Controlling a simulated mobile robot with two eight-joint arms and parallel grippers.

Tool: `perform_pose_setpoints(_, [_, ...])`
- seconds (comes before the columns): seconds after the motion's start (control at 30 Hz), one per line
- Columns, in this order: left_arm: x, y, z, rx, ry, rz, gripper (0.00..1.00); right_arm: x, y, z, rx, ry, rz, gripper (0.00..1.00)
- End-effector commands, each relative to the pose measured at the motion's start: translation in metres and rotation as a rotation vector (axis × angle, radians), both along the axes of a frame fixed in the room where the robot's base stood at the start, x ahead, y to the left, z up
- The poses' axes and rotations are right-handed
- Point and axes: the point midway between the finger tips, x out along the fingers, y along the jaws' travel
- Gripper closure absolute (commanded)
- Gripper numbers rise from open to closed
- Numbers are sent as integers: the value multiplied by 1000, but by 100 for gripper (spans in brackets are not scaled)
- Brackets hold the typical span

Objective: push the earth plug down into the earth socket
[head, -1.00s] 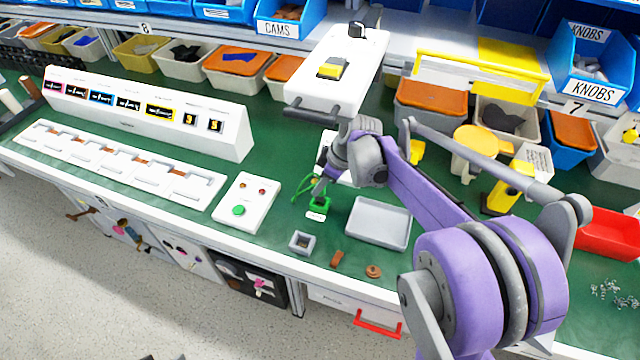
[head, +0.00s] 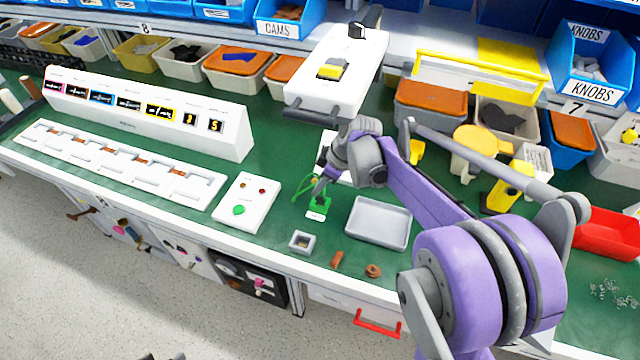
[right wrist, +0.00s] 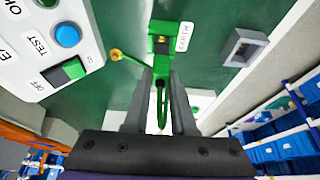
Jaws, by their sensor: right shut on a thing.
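The earth socket (head: 317,212) is a small green block with a white label near the bench's front. It shows in the right wrist view (right wrist: 164,28) just beyond my fingertips. My right gripper (head: 322,186) points down at it and is shut on the green earth plug (right wrist: 161,88). The plug is at the socket in the picture; whether it is in the hole, and how deep, I cannot tell. A thin green lead (head: 302,188) loops left of the fingers and ends in a yellow ring (right wrist: 116,55).
A white box with a green switch (head: 246,203) stands left of the socket. A grey tray (head: 379,223) lies to the right, and a small grey square holder (head: 301,241) in front.

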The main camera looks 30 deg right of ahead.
Motion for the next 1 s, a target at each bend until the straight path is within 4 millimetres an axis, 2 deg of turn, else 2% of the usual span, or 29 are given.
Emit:
perform_pose_setpoints(0.47, [0, 0, 1, 0, 0, 0, 50, 0, 0, 0, 0, 0, 0, 100])
perform_pose_setpoints(1.0, [-1, 0, -7, 0, 2, 0, 50, 0, 0, -13, 0, 0, 0, 100])
